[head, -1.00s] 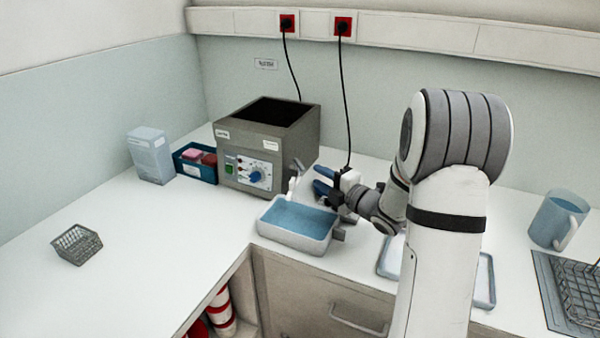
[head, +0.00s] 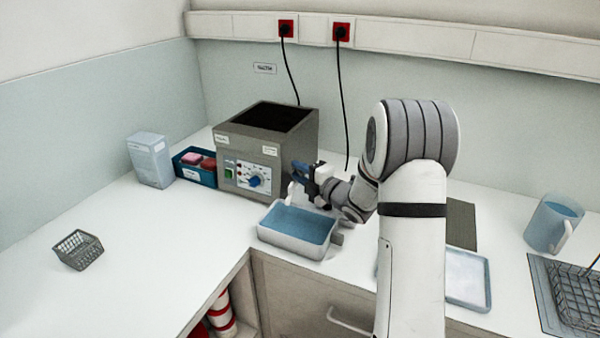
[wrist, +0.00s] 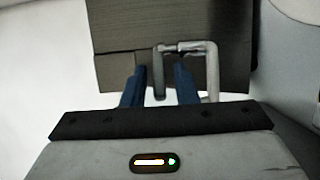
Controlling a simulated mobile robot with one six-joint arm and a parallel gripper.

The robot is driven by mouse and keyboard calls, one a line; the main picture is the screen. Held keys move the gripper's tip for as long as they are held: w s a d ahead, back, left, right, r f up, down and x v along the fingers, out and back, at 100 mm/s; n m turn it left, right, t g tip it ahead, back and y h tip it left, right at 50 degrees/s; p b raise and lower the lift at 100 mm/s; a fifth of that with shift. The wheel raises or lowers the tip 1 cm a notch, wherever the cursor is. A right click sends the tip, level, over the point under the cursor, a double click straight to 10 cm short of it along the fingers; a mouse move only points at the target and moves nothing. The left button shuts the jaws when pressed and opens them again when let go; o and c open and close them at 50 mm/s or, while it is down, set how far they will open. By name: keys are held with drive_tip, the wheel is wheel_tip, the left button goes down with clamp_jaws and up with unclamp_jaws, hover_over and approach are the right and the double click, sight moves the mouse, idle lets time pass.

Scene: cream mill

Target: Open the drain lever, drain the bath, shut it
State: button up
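The bath (head: 240,160) is a grey open-topped box with a dial panel on its front. It also shows in the wrist view (wrist: 120,35). A grey metal drain fitting (wrist: 212,70) comes off its side, with a bent pipe and a short bar, seemingly the drain lever (wrist: 159,80). My gripper (head: 297,172) is beside the bath's right side, hiding most of the fitting in the head view. In the wrist view its blue fingers (wrist: 158,86) are apart, with the bar's end between them and a gap on each side. A pan (head: 288,243) holding blue liquid stands below the fitting.
A blue bin (head: 205,178) with pink and red items and a pale carton (head: 150,160) stand left of the bath. A wire basket (head: 78,250) is at far left. A jug (head: 553,225) and a tray (head: 487,285) are at right. The left counter is mostly clear.

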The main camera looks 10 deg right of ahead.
clamp_jaws()
drive_tip(key=shift+f, duration=0.1)
drive_tip(key=shift+w+d+n+g+y+b, duration=0.1)
drive_tip(key=shift+d+n+g+y+b, duration=0.15)
drive_tip(key=shift+n+g+y+b, duration=0.5)
drive_tip(key=shift+w+d+n+g+y+b, duration=0.1)
drive_tip(key=shift+d+n+g+y+b, duration=0.15)
drive_tip(key=shift+n+g+y+b, duration=0.55)
drive_tip(key=shift+w+d+n+g+y+b, duration=0.1)
drive_tip(key=shift+d+n+g+y+b, duration=0.15)
drive_tip(key=shift+n+g+y+b, duration=0.5)
drive_tip(key=shift+o, duration=0.8)
unclamp_jaws()
